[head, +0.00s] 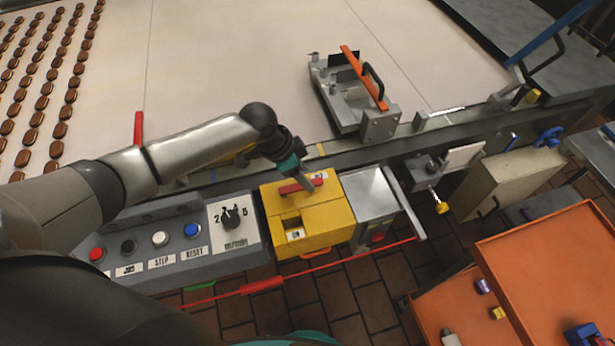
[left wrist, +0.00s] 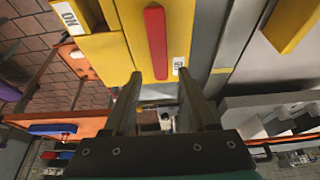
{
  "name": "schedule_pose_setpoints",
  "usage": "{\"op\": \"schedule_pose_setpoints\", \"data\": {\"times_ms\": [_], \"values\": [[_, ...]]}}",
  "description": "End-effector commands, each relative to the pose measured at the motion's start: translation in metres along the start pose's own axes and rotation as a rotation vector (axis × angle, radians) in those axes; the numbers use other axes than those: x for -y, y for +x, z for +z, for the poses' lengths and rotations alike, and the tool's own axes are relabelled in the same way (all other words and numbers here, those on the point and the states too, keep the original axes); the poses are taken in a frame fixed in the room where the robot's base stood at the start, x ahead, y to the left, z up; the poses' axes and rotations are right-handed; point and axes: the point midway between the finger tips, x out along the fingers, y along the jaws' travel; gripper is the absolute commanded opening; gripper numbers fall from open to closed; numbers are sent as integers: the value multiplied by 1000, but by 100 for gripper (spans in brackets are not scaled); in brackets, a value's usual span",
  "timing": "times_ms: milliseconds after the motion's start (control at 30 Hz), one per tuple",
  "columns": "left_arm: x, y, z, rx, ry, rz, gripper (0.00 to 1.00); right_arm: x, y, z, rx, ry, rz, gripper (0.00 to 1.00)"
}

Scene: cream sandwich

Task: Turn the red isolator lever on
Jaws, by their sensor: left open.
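The red isolator lever (head: 301,186) is a bar on top of a yellow box (head: 337,222) beside the conveyor. In the left wrist view the lever (left wrist: 156,42) runs lengthwise up the picture, on the yellow face (left wrist: 110,58). My left gripper (head: 309,184) comes down over the lever's right part in the head view. In the left wrist view its two fingers (left wrist: 160,76) are apart, with the lever's near end between and just beyond the tips. Nothing is held. I cannot tell whether a finger touches the lever. My right gripper is not in view.
A grey control panel (head: 150,267) with buttons and a selector knob lies left of the box. A grey metal box (head: 370,197) stands close on its right. A red cord (head: 330,264) runs in front. Orange trays (head: 550,250) stand at lower right.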

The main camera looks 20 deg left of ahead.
Motion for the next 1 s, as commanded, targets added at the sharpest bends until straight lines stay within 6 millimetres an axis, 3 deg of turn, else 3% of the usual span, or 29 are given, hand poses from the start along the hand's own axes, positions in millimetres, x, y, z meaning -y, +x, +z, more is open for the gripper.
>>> {"op": "schedule_pose_setpoints", "data": {"times_ms": [200, 567, 1000], "values": [[0, 19, 0, 0, 0, 0, 57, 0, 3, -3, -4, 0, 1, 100], [0, 22, 0, 0, 1, -1, 57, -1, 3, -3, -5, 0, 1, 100], [0, 22, 0, 0, 0, 0, 10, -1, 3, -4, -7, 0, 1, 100]]}}
